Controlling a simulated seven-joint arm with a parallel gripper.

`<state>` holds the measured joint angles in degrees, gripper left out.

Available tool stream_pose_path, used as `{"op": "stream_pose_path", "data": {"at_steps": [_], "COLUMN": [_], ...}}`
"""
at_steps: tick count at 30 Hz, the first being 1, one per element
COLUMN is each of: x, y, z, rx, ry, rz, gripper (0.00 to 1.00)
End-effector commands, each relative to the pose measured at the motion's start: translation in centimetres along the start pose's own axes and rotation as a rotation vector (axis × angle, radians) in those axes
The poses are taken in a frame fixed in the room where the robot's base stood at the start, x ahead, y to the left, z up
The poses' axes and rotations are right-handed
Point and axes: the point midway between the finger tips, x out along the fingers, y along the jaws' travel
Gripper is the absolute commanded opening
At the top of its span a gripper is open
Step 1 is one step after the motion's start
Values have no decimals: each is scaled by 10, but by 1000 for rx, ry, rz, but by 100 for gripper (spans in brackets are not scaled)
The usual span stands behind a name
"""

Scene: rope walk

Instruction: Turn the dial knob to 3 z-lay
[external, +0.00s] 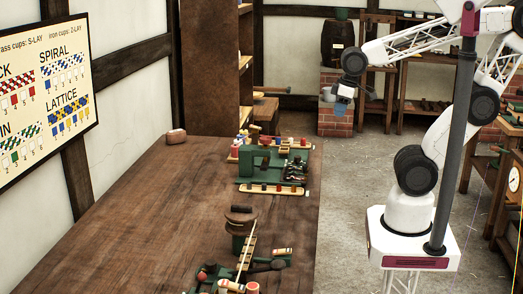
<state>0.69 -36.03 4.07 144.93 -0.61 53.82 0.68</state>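My gripper (341,106) hangs in the air beyond the table's right edge, in front of a brick pedestal. It is small in this view, and I cannot tell whether its fingers are open or shut. A green machine (262,161) with small dark and pale parts stands on the wooden table, well apart from my gripper. Nearer on the table is a green stand with a round brown top (241,213). I cannot make out which part is the dial knob, nor its markings or setting.
The brown table (150,220) is mostly clear on its left. A pinkish block (176,136) lies at its far edge. A green device with a red ball (202,276) is at the front. A wall chart (45,80) hangs left. The brick pedestal (335,121) stands behind my gripper.

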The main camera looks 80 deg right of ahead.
Motion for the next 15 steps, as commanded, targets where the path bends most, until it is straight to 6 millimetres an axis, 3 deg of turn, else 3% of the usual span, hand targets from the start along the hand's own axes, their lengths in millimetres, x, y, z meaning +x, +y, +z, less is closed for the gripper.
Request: {"op": "stream_pose_path", "data": {"at_steps": [1, 6, 15], "x": [2, 12, 51], "y": [1, 11, 47], "z": [-2, -15, -56], "rx": [0, -9, -43], "ry": [-3, -20, -67], "rz": [1, 7, 21], "gripper": [35, 59, 59]}}
